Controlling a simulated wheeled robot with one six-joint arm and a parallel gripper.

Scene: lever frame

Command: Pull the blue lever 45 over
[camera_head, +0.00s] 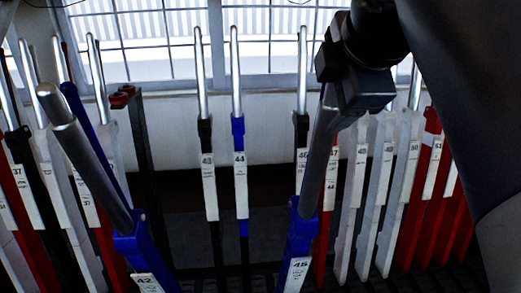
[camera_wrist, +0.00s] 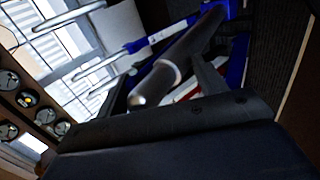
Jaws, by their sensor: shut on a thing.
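The blue lever 45 (camera_head: 302,232) stands right of centre in the head view, with its number on a white plate near the bottom edge. Its steel handle (camera_head: 319,160) rises to my gripper (camera_head: 338,92), which is shut on the handle near its top. The lever stands nearer to me than the row of levers behind it.
Blue lever 42 (camera_head: 133,246) leans toward me at the front left. Levers 43 (camera_head: 208,170) and 44 (camera_head: 240,170) stand upright behind. Lever 46 (camera_head: 301,160) and red lever 47 stand close behind lever 45. White levers (camera_head: 380,180) and red ones (camera_head: 410,220) are at right.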

